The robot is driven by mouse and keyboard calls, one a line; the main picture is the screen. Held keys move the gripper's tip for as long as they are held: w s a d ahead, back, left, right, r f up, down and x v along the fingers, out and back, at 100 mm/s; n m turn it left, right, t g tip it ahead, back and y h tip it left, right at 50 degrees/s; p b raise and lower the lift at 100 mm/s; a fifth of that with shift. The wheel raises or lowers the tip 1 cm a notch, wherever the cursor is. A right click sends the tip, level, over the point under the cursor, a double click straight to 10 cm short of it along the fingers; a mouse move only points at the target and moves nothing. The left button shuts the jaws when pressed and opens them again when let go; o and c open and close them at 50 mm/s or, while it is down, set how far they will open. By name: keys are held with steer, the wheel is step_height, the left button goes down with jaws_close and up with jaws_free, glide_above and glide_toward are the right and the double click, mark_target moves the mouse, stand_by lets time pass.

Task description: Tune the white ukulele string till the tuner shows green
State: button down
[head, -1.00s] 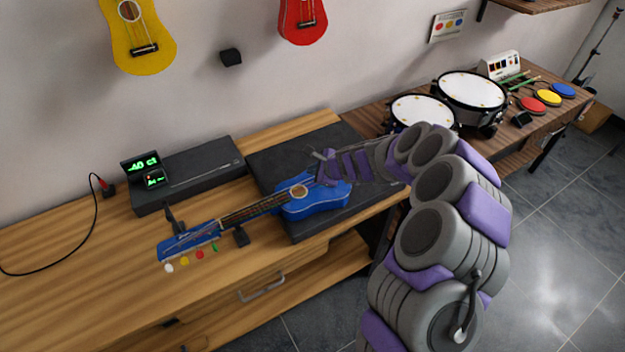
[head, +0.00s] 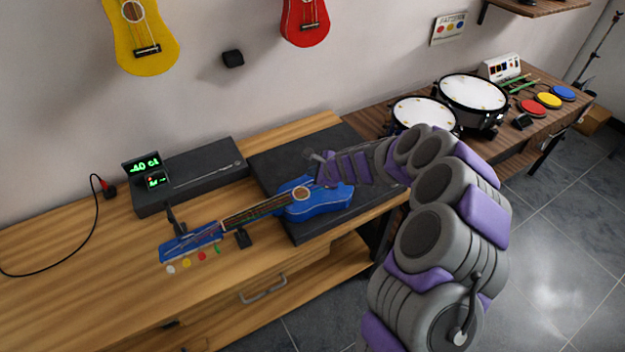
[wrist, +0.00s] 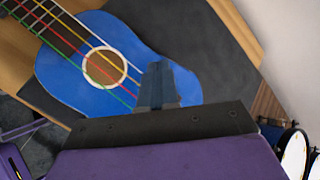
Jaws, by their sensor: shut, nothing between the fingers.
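The blue ukulele (head: 318,203) lies on the wooden bench, its body on a black mat and its head to the left. White, yellow, red and green tuning pegs stick out along the near side of its head; the white peg (head: 171,270) is farthest left. The tuner (head: 144,165) on the black case shows "-40 ct" in green digits, with a smaller display below it. My gripper (head: 318,157) is shut and empty above the ukulele's body. In the wrist view, its fingers (wrist: 158,85) show over the lower end of the body, beside the sound hole and coloured strings.
A long black case (head: 205,172) stands behind the ukulele. A black mat (head: 335,225) lies under its body. Drums (head: 472,92) and coloured pads stand on the bench at right. Yellow and red ukuleles hang on the wall. The bench's left side is mostly clear.

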steer(key=shift+a, duration=0.2)
steer(key=shift+d, duration=0.25)
steer(key=shift+a+f, duration=0.1)
steer(key=shift+f, duration=0.3)
stand_by(0.3)
steer(key=shift+f+b, duration=0.25)
steer(key=shift+b, duration=0.15)
stand_by(0.4)
steer(key=shift+r, duration=0.1)
steer(key=shift+r+p, duration=0.65)
steer(key=shift+p, duration=0.05)
